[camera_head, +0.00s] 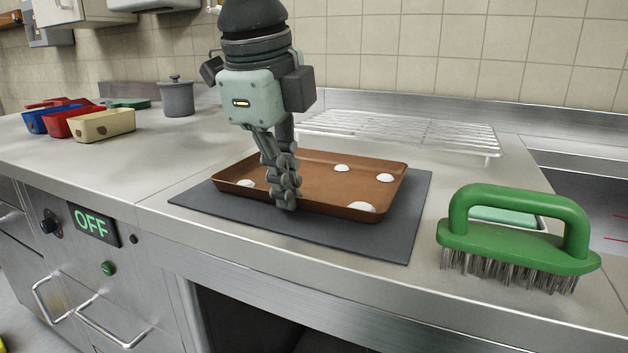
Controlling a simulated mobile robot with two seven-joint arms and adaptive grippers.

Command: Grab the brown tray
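The brown tray (325,182) lies flat on a dark grey mat (395,238) on the steel counter. It is shallow, with a low rim, and several small white lumps sit in it near its corners and edges. My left gripper (286,200) comes down from above, over the near left part of the tray. Its fingers point down and their tips overlap the near rim in the picture. The fingers overlap each other from this side, so I cannot see the gap between them or whether they touch the rim. My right gripper is not in view.
A green wire brush (515,236) stands right of the mat. A wire rack (400,131) lies behind the tray, with a sink (585,185) at the right. A grey lidded pot (177,97) and coloured bins (102,124) stand at the left. The counter between bins and mat is clear.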

